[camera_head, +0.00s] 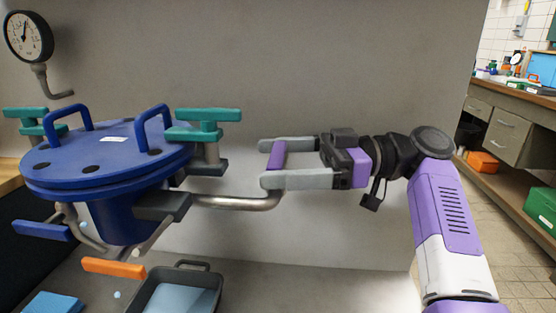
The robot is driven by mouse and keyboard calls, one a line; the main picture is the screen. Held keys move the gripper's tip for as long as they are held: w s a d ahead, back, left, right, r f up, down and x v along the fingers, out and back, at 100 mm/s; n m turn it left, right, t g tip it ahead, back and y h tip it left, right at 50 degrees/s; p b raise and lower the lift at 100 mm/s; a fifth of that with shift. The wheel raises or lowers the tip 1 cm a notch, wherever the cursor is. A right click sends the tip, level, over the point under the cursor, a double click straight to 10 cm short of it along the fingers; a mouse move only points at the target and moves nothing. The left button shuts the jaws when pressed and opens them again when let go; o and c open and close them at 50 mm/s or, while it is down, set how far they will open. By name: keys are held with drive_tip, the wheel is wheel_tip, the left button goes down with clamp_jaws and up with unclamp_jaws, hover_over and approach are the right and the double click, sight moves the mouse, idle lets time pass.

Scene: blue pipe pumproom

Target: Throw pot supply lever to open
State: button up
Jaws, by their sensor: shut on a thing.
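My gripper (264,162) reaches in from the right with its two grey fingers, one above the other in the picture. It is shut on a short purple lever (278,156), which shows between the fingers. The lever's lower end meets the bent metal pipe (235,202) that comes out of the blue lidded pot (110,160); the joint is partly hidden by the lower finger. No label shows on the lever.
Teal clamp handles (208,115) stand on the pot's rim. An orange lever (113,268) and a blue lever (40,231) sit below the pot. A grey tray (178,290) lies underneath. A gauge (28,37) is at upper left. A grey wall stands behind.

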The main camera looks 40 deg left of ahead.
drive_tip(key=shift+f, duration=0.1)
drive_tip(key=o, duration=1)
drive_tip(key=shift+o, duration=0.2)
drive_tip(key=v, duration=0.7)
drive_tip(key=shift+w+d+p, duration=0.25)
drive_tip(key=shift+p, duration=0.15)
